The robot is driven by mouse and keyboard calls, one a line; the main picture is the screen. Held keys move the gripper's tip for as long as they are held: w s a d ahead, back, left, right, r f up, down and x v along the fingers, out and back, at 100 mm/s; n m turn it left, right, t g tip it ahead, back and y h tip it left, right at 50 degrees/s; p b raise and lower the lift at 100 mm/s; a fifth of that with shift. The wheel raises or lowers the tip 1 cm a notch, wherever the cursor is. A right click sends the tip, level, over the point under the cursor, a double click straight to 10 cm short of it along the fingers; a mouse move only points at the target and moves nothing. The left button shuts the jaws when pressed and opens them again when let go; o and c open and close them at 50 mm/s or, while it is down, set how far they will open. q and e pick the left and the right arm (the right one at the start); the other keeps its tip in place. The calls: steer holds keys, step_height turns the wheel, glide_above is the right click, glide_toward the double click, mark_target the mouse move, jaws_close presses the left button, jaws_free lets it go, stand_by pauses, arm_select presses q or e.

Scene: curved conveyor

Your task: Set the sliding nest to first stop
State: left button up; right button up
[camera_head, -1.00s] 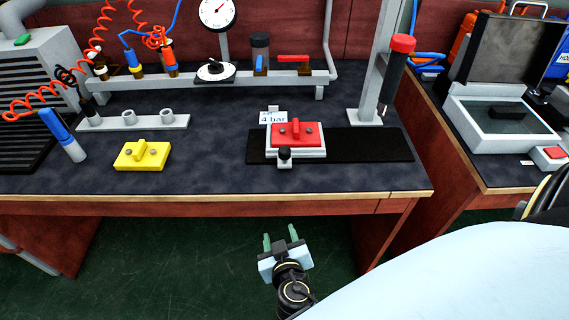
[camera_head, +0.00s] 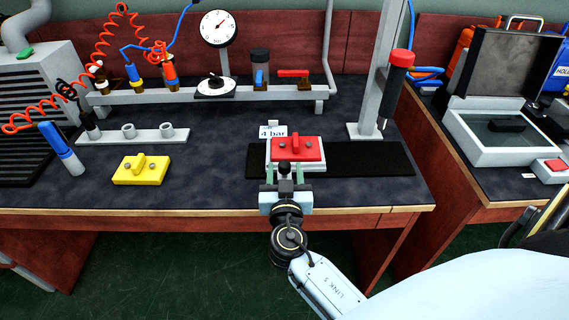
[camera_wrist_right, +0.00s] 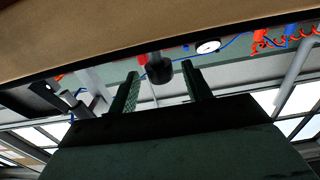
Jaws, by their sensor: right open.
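The sliding nest (camera_head: 318,166) is a pale tray toward the left of a black track (camera_head: 372,160). It carries a red block (camera_head: 297,148) with a raised grip. A dark knob (camera_head: 285,168) stands at the nest's front, and it shows in the right wrist view (camera_wrist_right: 159,69). My right gripper (camera_head: 285,174) is open at the nest's front edge, with one finger on each side of the knob. In the right wrist view, my gripper (camera_wrist_right: 160,85) has visible gaps beside the knob. No stop marks are readable. My left gripper is out of view.
A yellow block (camera_head: 140,170) lies on the bench to the left. A "4 bar" card (camera_head: 272,131) stands behind the nest. A grey post (camera_head: 377,85) with a red-topped tool (camera_head: 397,75) rises behind the track's right part. The track right of the nest is clear.

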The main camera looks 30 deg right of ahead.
steer(key=shift+x, duration=1.1)
jaws_close()
